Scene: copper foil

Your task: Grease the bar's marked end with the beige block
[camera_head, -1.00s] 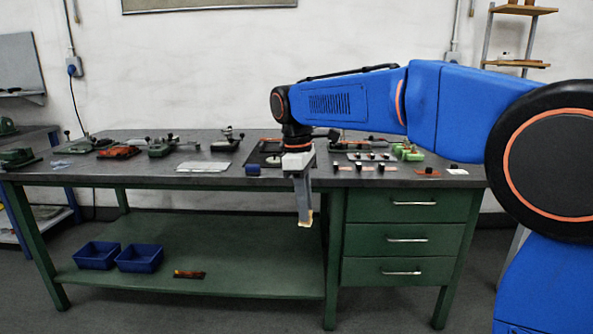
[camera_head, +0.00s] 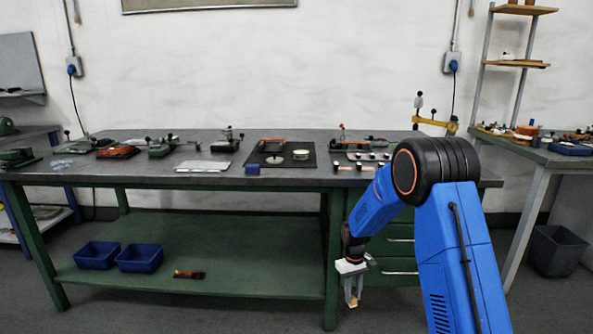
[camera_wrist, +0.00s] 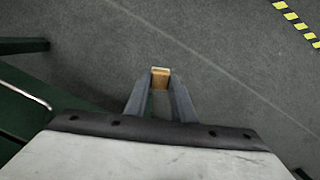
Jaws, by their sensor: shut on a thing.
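My gripper (camera_head: 353,290) is shut on a small beige block (camera_wrist: 160,77), which sits between its fingertips in the wrist view. In the head view the gripper points down in front of the green drawers, below the tabletop. A thin reddish-brown bar (camera_head: 271,140) lies at the back of a black mat (camera_head: 285,166) on the workbench. It is too small to make out a mark on either end. My gripper is apart from it, lower and to the right.
The workbench (camera_head: 215,180) carries a round pale tin (camera_head: 301,154), a blue block (camera_head: 252,169), a white sheet (camera_head: 203,166) and several small tools. Blue bins (camera_head: 139,257) stand on its lower shelf. A side table (camera_head: 555,153) is at the right. Only floor shows below the block.

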